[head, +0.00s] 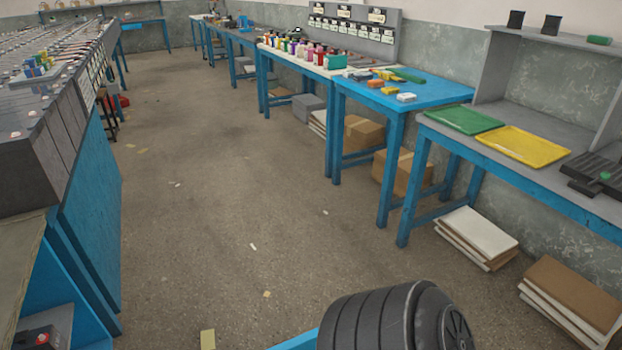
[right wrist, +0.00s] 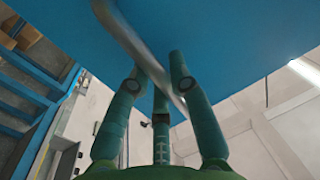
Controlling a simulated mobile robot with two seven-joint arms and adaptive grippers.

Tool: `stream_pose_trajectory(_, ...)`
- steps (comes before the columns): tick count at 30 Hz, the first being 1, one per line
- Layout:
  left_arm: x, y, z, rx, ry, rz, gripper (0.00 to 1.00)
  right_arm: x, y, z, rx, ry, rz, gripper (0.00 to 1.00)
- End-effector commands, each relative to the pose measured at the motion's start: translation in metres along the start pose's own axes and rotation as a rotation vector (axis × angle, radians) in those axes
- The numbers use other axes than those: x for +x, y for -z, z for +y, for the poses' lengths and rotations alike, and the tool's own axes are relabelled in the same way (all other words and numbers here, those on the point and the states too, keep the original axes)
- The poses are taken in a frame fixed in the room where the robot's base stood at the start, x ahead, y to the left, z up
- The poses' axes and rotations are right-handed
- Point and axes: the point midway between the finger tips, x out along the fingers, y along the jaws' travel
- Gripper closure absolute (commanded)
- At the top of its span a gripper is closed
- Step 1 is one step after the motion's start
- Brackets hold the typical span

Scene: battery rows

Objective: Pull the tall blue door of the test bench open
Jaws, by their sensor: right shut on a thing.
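In the right wrist view a broad flat blue panel (right wrist: 230,50), which looks like the tall blue door, fills the upper part of the picture. A pale metal bar handle (right wrist: 122,30) runs along it at a slant. My right gripper (right wrist: 160,75) has its green fingers shut around the handle, with the bar passing between them. In the head view only a short blue edge (head: 296,342) shows at the bottom, beside a dark ribbed part of my arm; I cannot tell whether it belongs to the door. My left gripper is not in view.
A bench row with large blue side panels (head: 92,215) stands at the left. Blue-legged tables line the right wall, one with a green tray (head: 463,120) and a yellow tray (head: 522,145). Stacked boards (head: 480,235) lie beneath. The aisle floor (head: 225,170) between is mostly clear.

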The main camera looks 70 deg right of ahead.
Motion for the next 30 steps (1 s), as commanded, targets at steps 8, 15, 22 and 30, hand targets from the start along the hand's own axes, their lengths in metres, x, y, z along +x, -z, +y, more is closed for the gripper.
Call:
stream_pose_trajectory(8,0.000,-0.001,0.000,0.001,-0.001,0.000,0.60,-0.001,-0.001,0.002,-0.002,-0.004,-0.002,0.54)
stream_pose_trajectory(15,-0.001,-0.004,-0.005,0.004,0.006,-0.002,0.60,0.000,-0.001,0.001,0.000,-0.003,-0.002,0.54)
stream_pose_trajectory(22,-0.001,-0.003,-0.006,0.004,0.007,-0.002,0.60,-0.023,-0.002,0.001,0.000,-0.004,-0.006,0.54)
stream_pose_trajectory(30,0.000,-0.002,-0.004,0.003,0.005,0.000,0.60,-0.080,-0.001,0.001,-0.001,-0.003,-0.007,0.54)
